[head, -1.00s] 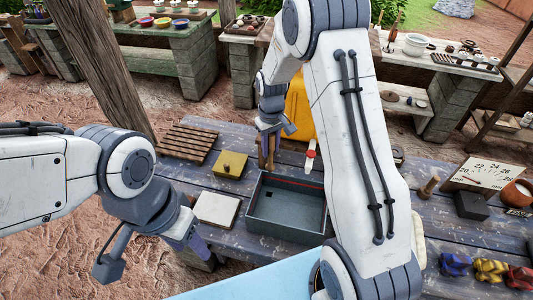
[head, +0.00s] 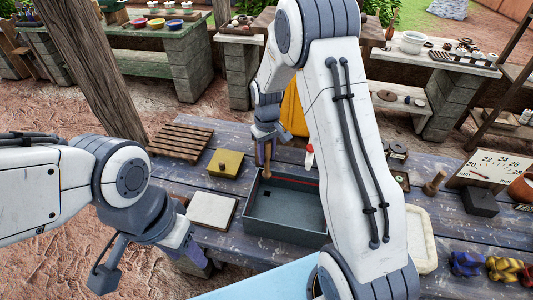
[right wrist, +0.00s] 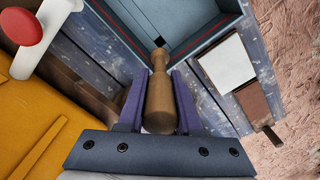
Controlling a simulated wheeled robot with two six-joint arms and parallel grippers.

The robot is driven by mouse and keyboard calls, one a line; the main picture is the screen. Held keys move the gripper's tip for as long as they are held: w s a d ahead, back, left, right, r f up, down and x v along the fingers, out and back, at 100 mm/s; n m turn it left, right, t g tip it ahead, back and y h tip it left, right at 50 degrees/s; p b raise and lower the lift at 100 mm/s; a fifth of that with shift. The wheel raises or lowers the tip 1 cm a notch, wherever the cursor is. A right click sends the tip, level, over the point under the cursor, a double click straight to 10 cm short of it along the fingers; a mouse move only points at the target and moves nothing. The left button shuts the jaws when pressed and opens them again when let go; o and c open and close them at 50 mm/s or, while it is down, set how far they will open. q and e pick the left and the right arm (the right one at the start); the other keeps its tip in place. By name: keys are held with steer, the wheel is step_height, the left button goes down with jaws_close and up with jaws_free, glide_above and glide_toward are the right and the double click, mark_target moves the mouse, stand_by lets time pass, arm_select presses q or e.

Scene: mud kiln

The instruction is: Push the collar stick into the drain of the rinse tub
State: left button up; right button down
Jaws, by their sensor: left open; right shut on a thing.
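The collar stick (head: 267,160) is a turned wooden rod. My right gripper (head: 265,140) is shut on it, above the far left edge of the rinse tub. In the right wrist view the collar stick (right wrist: 161,105) sits between the purple fingers of my right gripper (right wrist: 160,90), its narrow end towards the tub. The rinse tub (head: 268,235) is a grey open box with a red line inside. My left gripper (head: 190,250) is open and empty, left of the tub.
A yellow container (head: 294,108) with a red-knobbed white tap (head: 309,155) stands behind the tub. A pale slab (head: 211,209) and a yellow block (head: 226,163) lie left of it. A slatted rack (head: 180,141) is further back. My right arm hides the tub's right side.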

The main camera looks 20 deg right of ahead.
mark_target(267, 173)
steer(key=shift+f+b, duration=1.85)
steer(key=shift+f, duration=0.75)
steer(key=shift+f+b, duration=0.75)
steer(key=shift+f, duration=0.6)
steer(key=shift+s, duration=0.1)
steer(key=shift+f+b, duration=0.85)
steer(key=shift+f, duration=0.65)
steer(key=c, duration=0.5)
jaws_free()
